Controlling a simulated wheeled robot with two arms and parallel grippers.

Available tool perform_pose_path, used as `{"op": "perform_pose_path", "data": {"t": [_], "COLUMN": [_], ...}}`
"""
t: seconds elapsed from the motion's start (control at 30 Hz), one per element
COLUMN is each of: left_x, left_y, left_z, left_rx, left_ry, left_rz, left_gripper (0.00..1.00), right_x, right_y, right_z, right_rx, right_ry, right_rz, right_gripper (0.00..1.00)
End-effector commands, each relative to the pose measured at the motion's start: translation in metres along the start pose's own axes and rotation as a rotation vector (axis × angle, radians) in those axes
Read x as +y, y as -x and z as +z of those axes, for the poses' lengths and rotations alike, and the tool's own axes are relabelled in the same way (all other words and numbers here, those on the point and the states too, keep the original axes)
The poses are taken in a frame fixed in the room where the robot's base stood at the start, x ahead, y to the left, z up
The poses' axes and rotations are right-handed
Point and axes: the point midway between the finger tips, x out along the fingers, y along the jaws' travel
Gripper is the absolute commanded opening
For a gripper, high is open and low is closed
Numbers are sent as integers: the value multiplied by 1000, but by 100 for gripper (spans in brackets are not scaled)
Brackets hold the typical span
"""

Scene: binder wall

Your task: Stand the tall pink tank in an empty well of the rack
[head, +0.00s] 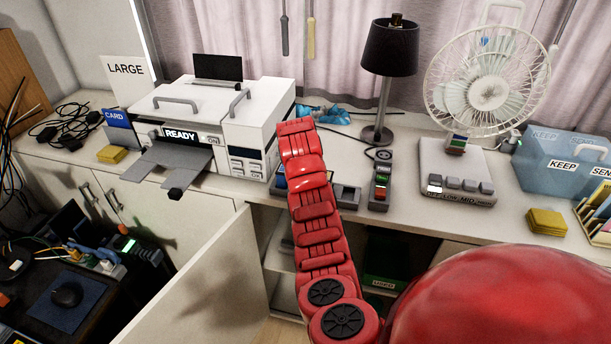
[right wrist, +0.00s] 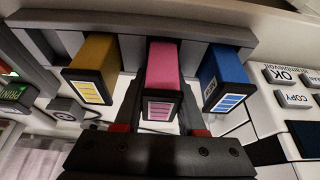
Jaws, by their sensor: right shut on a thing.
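The pink tank (right wrist: 162,68), with a dark cap and a striped pink label, is between the fingers of my right gripper (right wrist: 160,108), which is shut on it. In the right wrist view its far end meets the middle of the grey rack (right wrist: 205,24), between a yellow tank (right wrist: 92,58) and a blue tank (right wrist: 228,72). I cannot tell how deep it sits in the well. In the head view my right arm covers most of the rack (head: 346,196) and hides the pink tank. My left gripper is not in view.
The white printer (head: 215,118) stands left of my arm, its screen reading READY. A grey device (head: 381,182) with coloured lights, a lamp (head: 390,50) and a fan (head: 488,85) stand to the right. An open cabinet door (head: 205,275) is below the counter.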

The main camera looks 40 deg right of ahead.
Motion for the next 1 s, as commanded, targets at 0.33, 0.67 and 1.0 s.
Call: {"op": "perform_pose_path", "data": {"t": [0.33,0.67,1.0], "left_x": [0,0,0], "left_y": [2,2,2], "left_z": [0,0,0], "left_rx": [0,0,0], "left_ry": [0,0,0], "left_rz": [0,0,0], "left_gripper": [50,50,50], "right_x": [1,4,3], "right_y": [-3,-5,-5], "right_z": [2,2,2], "right_rx": [-3,-5,-5], "right_ry": [-1,-3,-2], "right_rz": [3,8,7], "right_gripper": [74,74,74]}}
